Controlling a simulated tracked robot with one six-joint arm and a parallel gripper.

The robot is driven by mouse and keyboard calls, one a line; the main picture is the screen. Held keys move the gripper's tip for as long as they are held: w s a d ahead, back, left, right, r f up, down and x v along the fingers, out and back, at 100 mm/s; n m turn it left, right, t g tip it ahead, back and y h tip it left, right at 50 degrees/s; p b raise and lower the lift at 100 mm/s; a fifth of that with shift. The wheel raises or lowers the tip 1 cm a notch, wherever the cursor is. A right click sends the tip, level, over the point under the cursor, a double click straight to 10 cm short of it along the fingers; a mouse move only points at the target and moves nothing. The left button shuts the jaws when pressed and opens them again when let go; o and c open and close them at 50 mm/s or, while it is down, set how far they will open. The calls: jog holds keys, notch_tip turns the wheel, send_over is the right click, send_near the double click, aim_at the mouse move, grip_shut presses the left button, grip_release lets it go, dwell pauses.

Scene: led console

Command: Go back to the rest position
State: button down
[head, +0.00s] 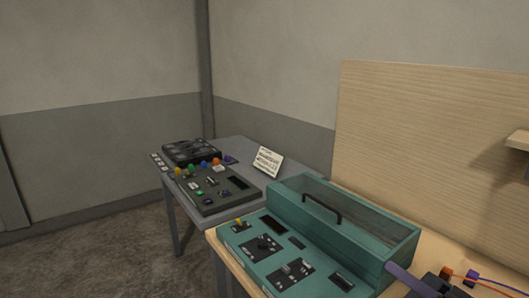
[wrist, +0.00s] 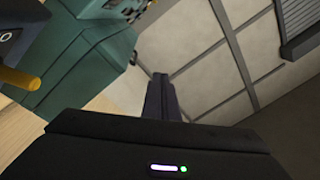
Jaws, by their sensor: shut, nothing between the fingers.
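My gripper (wrist: 160,80) shows in the wrist view, with its dark fingers together and nothing between them. The fingers point away from the dark wrist body, toward a pale panelled surface. The teal console (wrist: 88,45) is at the upper left of the wrist view, apart from the fingers. In the head view the teal console (head: 258,262) stands on a wooden bench, with knobs, switches and a clear-lidded box with a black handle. A purple bar (head: 408,279) and dark parts at the lower right may be my arm; I cannot tell.
A grey table (head: 296,168) at the back left holds a panel with coloured buttons (head: 215,190), a black device (head: 190,152) and a white sign (head: 268,161). A wooden backboard (head: 430,140) rises behind the bench. The floor (head: 90,250) at left is clear.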

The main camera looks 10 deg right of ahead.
jog(key=s+a+f+n+g+y, duration=0.1)
jog(key=s+a+g, duration=0.1)
jog(key=a+g, duration=0.45)
jog(key=s+a+f+n+g+y, duration=0.1)
jog(key=a+g, duration=0.2)
jog(key=a, duration=0.7)
jog(key=s+a+f+n+g+h, duration=0.1)
jog(key=s+a+f+g+h, duration=0.2)
jog(key=s+a+g+h, duration=0.45)
jog(key=s+d+r+t+h, duration=0.2)
jog(key=d+r+t+h, duration=0.2)
jog(key=r+t+h, duration=0.1)
jog(key=shift+t, duration=0.7)
